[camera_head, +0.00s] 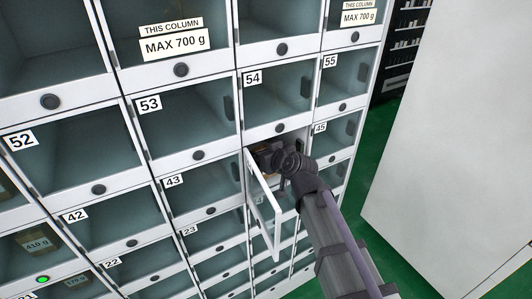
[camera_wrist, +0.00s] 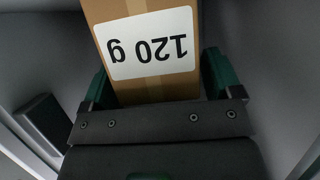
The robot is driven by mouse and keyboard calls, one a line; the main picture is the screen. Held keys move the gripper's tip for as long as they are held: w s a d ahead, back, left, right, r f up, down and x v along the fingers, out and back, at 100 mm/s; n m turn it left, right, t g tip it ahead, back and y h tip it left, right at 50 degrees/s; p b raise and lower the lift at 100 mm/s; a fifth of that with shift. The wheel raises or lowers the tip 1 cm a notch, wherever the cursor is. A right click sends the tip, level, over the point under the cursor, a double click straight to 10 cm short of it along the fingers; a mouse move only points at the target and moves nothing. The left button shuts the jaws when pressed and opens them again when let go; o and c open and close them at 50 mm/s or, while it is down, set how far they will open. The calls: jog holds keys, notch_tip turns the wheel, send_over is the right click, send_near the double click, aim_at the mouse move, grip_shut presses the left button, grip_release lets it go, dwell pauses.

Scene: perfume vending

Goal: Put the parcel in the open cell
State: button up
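The parcel (camera_wrist: 152,88) is a brown cardboard box with tape and a white label reading 120 g, upside down in the wrist view. My gripper (camera_wrist: 160,85) has its green fingers against both sides of the parcel, with no clear gap. In the head view, my arm reaches into the open cell (camera_head: 290,139), below cell 54 and between cells 43 and 45. Its door (camera_head: 264,208) is swung outward on the left. My gripper is mostly hidden there. The wrist view shows grey cell walls around the parcel. Whether the parcel rests on the cell floor cannot be told.
The open door stands close to the left of my arm. Closed cells surround the opening, with cell 45 (camera_head: 339,133) to the right. A parcel marked 410 g (camera_head: 38,243) sits behind a closed door at lower left. A large white panel (camera_head: 455,130) stands at right, over green floor.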

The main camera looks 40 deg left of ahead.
jog(key=shift+o, duration=0.2)
jog(key=shift+d+r+p, duration=0.1)
jog(key=shift+r+p, duration=0.2)
jog(key=p+v, duration=0.4)
jog(key=v, duration=0.7)
jog(key=shift+s+d, duration=0.2)
jog(key=shift+d, duration=0.15)
jog(key=shift+d+f, duration=0.1)
